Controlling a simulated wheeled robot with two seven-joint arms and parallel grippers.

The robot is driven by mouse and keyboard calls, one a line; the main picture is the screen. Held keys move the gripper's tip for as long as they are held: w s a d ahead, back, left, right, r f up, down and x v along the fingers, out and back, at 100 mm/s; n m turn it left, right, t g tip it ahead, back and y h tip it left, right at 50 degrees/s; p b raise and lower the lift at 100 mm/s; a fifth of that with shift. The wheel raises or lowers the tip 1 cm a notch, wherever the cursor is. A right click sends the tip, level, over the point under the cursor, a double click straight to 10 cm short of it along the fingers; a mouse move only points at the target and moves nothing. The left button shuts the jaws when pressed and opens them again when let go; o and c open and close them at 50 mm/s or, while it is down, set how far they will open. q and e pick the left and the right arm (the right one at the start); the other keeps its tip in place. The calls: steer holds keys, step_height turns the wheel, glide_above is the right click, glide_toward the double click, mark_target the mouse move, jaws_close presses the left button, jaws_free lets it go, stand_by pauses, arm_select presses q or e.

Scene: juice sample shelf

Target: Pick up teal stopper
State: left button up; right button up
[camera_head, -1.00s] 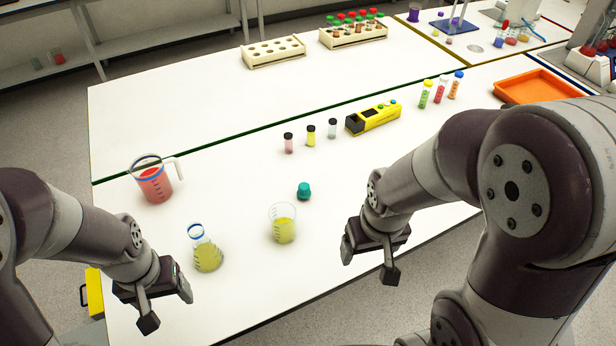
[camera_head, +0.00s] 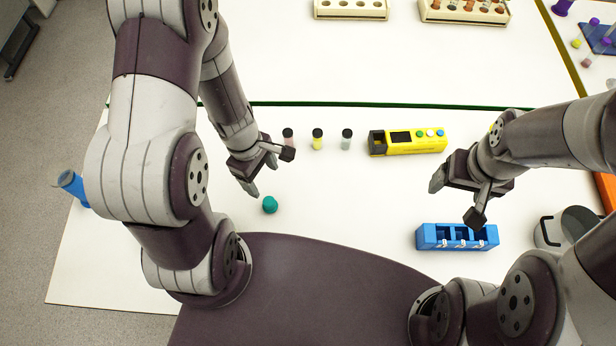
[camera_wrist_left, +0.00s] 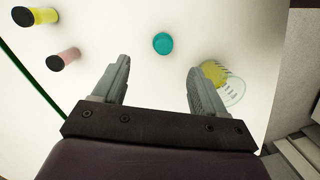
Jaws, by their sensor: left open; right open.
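The teal stopper (camera_head: 270,205) stands on the white table just in front of my left gripper (camera_head: 252,186) in the head view. In the left wrist view, the teal stopper (camera_wrist_left: 163,43) lies between the lines of the two fingers and beyond their tips. My right gripper (camera_head: 438,184) is open over the table, to the right of the stopper, holding nothing visible.
Black-capped vials (camera_head: 317,139) stand behind the stopper, near my left gripper. A yellow device (camera_head: 408,142) is further right. A blue rack (camera_head: 430,237) lies below my right gripper. In the wrist view, a beaker with yellow liquid (camera_wrist_left: 232,92) stands beside the right-hand finger.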

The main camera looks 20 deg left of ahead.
arm_select(q)
steer(key=b, duration=0.3)
glide_above(268, 202)
steer(key=a, duration=0.2)
step_height(268, 202, down, 5)
steer(key=shift+n, duration=0.4)
steer(key=f, duration=0.1)
steer(key=d+f, duration=0.2)
steer(key=shift+w+f, duration=0.25)
steer(key=shift+w, duration=0.15)
steer(key=f, duration=0.3)
steer(key=shift+s+b, duration=0.25)
steer(key=shift+b, duration=0.05)
steer(key=shift+s+f, duration=0.15)
steer(key=shift+f, duration=0.3)
steer(key=shift+d, duration=0.1)
steer(key=shift+c, duration=0.7)
steer(key=shift+w, duration=0.2)
steer(key=c, duration=1)
steer(key=shift+s, duration=0.15)
arm_select(e)
steer(key=f, duration=0.1)
steer(key=s+a+f, duration=0.1)
steer(key=f, duration=0.1)
steer(key=shift+s+a, duration=0.25)
